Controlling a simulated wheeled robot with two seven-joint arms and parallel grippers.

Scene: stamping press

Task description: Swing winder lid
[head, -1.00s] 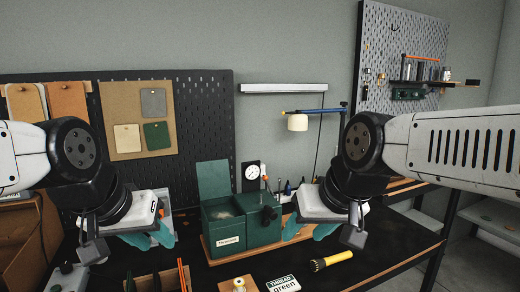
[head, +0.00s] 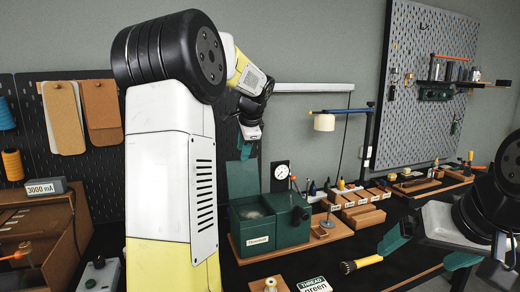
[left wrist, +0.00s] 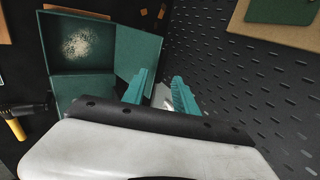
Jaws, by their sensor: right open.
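The winder is a dark green box (head: 265,238) on a wooden base, with a labelled front. Its lid (head: 243,180) stands upright at the back left of the box. The left wrist view shows the box (left wrist: 95,50) from above, with a pale speckled patch inside, and the lid (left wrist: 138,55) beside it. My left gripper (head: 248,148) points down at the lid's top edge. In the left wrist view its teal fingers (left wrist: 162,96) are apart, the left one overlapping the lid's edge; contact cannot be told. My right gripper (head: 428,250) is open and empty, right of the winder.
Labelled wooden blocks (head: 355,212) stand right of the winder. A lamp (head: 324,122) hangs behind. My left arm covers much of the left side.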

